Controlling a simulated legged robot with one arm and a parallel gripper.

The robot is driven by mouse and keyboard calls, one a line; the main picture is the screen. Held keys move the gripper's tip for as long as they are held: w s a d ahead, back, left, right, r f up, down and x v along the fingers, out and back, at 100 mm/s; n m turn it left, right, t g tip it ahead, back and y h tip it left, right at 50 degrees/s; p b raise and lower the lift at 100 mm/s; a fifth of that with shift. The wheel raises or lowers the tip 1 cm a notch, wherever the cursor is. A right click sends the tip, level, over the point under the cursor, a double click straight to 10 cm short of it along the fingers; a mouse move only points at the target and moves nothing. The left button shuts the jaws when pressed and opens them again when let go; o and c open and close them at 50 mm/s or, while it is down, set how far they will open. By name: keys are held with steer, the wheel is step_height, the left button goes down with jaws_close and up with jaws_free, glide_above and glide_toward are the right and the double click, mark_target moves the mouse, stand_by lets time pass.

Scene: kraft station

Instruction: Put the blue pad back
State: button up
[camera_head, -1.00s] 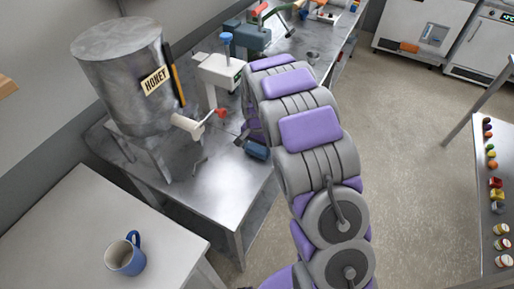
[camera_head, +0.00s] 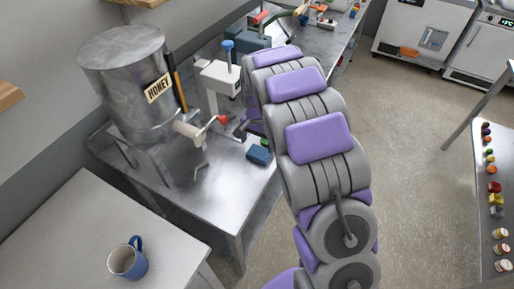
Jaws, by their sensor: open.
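The blue pad (camera_head: 259,156) lies on the metal table near its right edge, below and right of the honey tank's spout. My arm reaches away over the table's right side. My gripper (camera_head: 241,129) shows only as a small dark part beside the far end of my arm, a little beyond the pad in the picture. It is open and appears apart from the pad. The rest of it is hidden behind my arm links.
A white device with a blue knob (camera_head: 222,75) stands behind. A blue mug (camera_head: 128,260) is on the front-left table. Jars (camera_head: 501,249) line the right-hand table. Floor between is clear.

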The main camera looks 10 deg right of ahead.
mark_target(257, 155)
steer(key=s+d+r+n, duration=0.1)
steer(key=s+d+r, duration=0.1)
steer(key=s+r, duration=0.6)
steer(key=s+d+r+n, duration=0.2)
steer(key=s+r, duration=0.5)
steer(key=s, duration=0.2)
steer(key=s+n+g, duration=0.1)
steer(key=s+n, duration=0.3)
steer(key=s, duration=1.9)
steer(key=shift+s+r+g+p, duration=0.3)
steer(key=shift+r+g+p, duration=0.1)
steer(key=shift+r, duration=0.05)
